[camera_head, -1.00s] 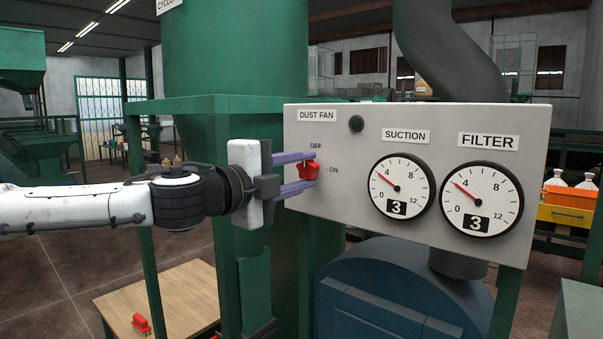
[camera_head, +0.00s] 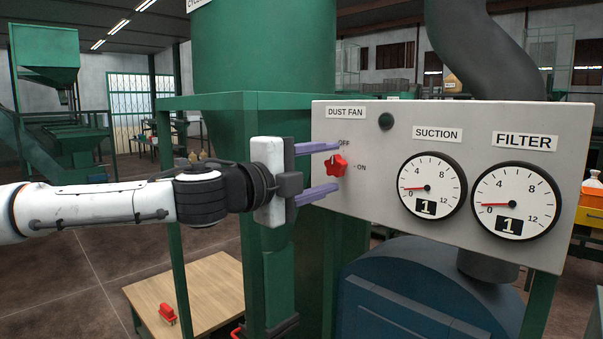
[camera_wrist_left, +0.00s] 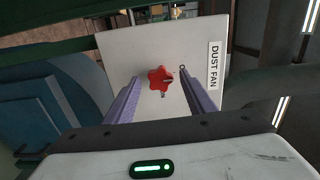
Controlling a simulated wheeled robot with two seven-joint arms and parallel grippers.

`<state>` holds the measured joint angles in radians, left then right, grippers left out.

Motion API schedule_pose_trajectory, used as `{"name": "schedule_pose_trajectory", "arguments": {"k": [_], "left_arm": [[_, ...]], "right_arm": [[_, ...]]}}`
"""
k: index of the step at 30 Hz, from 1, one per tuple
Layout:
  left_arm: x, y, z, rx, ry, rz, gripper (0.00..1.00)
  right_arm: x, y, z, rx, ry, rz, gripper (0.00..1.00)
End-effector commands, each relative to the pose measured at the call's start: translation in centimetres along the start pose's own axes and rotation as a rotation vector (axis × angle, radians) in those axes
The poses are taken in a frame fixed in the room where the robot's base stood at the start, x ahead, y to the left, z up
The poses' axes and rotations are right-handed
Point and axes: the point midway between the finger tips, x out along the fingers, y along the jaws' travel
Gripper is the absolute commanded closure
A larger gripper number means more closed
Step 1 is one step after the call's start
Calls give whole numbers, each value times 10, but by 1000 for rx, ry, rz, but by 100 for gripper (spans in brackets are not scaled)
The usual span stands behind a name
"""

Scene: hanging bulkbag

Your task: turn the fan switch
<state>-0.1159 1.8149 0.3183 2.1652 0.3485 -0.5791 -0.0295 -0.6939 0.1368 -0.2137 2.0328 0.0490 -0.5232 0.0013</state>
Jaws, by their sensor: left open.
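The fan switch is a red lobed knob (camera_head: 337,167) on the grey panel (camera_head: 385,185), below the DUST FAN label (camera_head: 345,112), between the OFF and ON marks. I cannot tell for sure which mark it points to. My left gripper (camera_head: 333,167) is open, with one purple finger above the knob and one below, apart from it. In the left wrist view the knob (camera_wrist_left: 159,79) shows between the spread fingers (camera_wrist_left: 158,76). My right gripper is not in view.
The suction gauge (camera_head: 431,187) and filter gauge (camera_head: 517,201) both read 1, with needles near 0. A dark round button (camera_head: 386,121) sits above the switch. A wooden table (camera_head: 200,285) with a red object (camera_head: 167,314) stands below. A blue housing (camera_head: 420,285) is under the panel.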

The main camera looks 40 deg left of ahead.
Motion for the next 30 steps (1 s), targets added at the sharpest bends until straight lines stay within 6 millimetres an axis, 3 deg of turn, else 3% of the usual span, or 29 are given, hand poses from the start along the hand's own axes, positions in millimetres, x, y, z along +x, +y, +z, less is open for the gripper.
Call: {"name": "schedule_pose_trajectory", "arguments": {"k": [5, 9, 19, 30], "left_arm": [[-17, -4, -5, -7, 10, -6, 50], [-25, 2, 0, -6, -4, -9, 50], [-46, 3, -3, -1, 5, -7, 50], [-75, 5, -2, 7, 5, -4, 50]], "right_arm": [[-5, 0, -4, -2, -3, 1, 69], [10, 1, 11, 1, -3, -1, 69], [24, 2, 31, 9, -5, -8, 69], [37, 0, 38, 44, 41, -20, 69]]}}
